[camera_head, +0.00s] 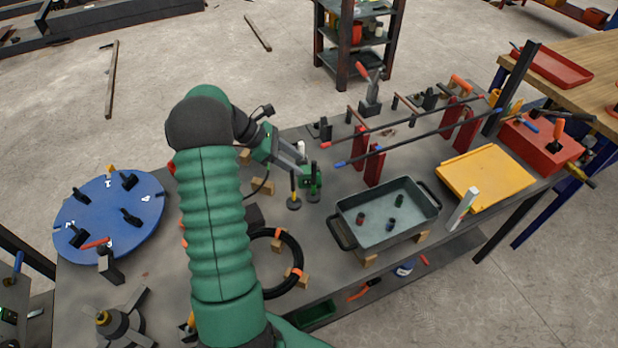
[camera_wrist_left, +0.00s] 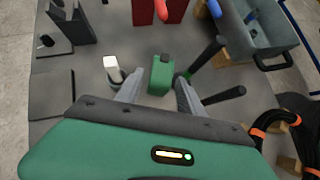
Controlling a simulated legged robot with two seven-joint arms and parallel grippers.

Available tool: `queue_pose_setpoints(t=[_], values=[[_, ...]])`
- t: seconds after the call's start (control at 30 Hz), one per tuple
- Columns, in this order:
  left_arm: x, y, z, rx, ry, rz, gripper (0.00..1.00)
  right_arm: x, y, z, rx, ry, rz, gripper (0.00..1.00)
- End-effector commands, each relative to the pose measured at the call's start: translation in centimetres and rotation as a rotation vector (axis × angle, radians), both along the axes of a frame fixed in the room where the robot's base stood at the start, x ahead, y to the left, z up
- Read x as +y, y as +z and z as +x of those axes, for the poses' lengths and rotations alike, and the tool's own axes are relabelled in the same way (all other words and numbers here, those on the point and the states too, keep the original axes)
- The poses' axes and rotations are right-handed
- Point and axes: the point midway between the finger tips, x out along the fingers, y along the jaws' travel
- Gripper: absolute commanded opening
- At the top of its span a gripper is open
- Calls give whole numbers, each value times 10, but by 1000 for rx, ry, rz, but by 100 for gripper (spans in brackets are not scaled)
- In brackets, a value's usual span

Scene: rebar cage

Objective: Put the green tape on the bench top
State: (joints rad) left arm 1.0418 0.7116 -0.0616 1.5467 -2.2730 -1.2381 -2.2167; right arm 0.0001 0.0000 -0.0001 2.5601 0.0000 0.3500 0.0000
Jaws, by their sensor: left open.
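A small green block-shaped item with a dark top, which looks like the green tape (camera_wrist_left: 160,76), stands on the grey table top (camera_head: 322,240). It shows partly in the head view (camera_head: 305,177), beside dark upright posts. My left gripper (camera_head: 301,161) is open. In the left wrist view its two fingers (camera_wrist_left: 158,84) point toward the green tape, one on each side, with visible gaps; I cannot tell how far it is from the tape in depth. A wooden bench top (camera_head: 575,60) stands at the upper right. My right gripper is not in view.
Dark posts on round bases (camera_head: 294,203) stand close to the tape. A white-topped item (camera_wrist_left: 112,66) is left of it. A grey tray (camera_head: 385,240), red rebar supports (camera_head: 374,167), a black cable coil (camera_head: 290,250) and a yellow tray (camera_head: 487,178) crowd the table.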

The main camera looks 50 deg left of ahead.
Motion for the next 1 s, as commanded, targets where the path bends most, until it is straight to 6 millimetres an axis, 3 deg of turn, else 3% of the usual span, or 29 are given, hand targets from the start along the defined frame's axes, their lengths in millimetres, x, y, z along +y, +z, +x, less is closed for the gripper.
queue_pose_setpoints(t=[0.1,0.27,0.5,0.77,1.0], values=[[-12,-18,13,1,-3,-3,45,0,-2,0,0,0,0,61],[-21,-28,22,0,-2,1,45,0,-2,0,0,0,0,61],[-40,-57,45,0,-2,-1,45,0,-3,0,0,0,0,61],[-41,-61,48,-1,0,1,45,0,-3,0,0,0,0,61],[-42,-61,48,-1,-1,2,15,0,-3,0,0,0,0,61]])
